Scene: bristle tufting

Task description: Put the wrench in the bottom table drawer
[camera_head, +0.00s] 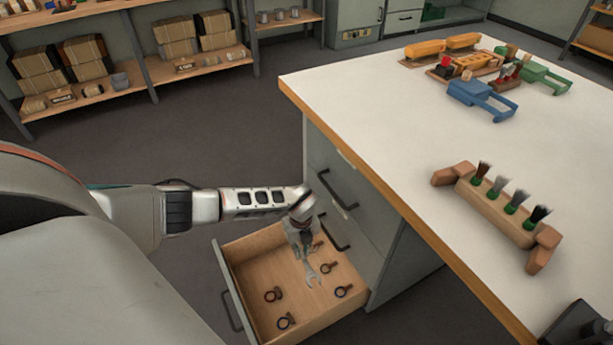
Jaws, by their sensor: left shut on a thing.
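The bottom drawer (248,239) of the table's grey cabinet is pulled open, with a wooden inside. My left gripper (306,247) is over the drawer, pointing down, and is shut on the wrench (311,273). The wrench is silver-grey and hangs with its open jaw end downward, over or in the drawer. I cannot tell whether it touches the drawer floor. The gripper hides the wrench's upper part.
Several small dark ring-ended parts (285,321) lie in the drawer. The drawers above (337,188) are closed. On the white table (390,125) stand a wooden brush rack (497,210), a blue tool (481,98) and a green one (546,76). Shelves with boxes line the back.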

